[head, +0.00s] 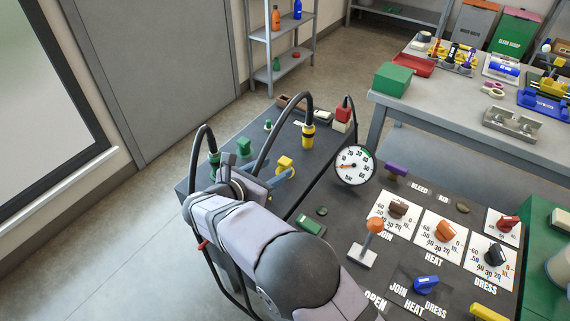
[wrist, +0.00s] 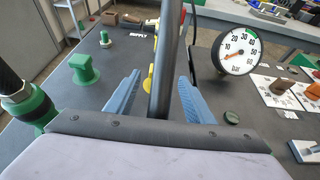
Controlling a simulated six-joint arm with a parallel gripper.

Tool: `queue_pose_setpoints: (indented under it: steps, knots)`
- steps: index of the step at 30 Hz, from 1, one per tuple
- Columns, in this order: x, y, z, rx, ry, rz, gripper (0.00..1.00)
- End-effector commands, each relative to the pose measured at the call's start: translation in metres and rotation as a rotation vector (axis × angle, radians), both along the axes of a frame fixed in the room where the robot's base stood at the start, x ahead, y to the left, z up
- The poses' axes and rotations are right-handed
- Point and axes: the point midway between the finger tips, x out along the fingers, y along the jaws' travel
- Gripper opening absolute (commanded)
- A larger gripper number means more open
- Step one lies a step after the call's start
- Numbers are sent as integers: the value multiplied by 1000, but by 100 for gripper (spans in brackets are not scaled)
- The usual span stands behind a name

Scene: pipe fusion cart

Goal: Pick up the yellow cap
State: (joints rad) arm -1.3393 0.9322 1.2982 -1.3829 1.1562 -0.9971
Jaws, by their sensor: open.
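The yellow cap (head: 285,164) stands on the dark cart top, just beyond my gripper in the head view. In the wrist view a narrow strip of yellow (wrist: 149,82) shows between the fingers, mostly hidden behind a black hose (wrist: 166,60); I cannot tell cap from hose fitting in all of it. My gripper (wrist: 160,80) is open, its two blue fingers apart, with the hose crossing the view between them. In the head view the gripper (head: 265,181) is partly hidden by my arm. I see nothing held.
A green cap (head: 244,147) and a green hose fitting (wrist: 28,106) are to the left. A pressure gauge (head: 354,165) stands to the right, with knobs and an orange-topped lever (head: 375,226) nearer.

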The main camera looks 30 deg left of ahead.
Motion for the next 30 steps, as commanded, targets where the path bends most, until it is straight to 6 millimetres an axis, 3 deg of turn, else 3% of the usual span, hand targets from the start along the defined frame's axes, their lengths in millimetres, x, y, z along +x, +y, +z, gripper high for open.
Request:
queue_pose_setpoints:
  steps: [12,22,23,28,30]
  knots:
    - [41,3,-18,-1,1,-3,48]
    - [47,3,-21,0,1,-1,48]
    - [47,3,-21,0,1,-1,46]
    - [47,3,-21,0,1,-1,5]
    - [47,3,-21,0,1,-1,5]
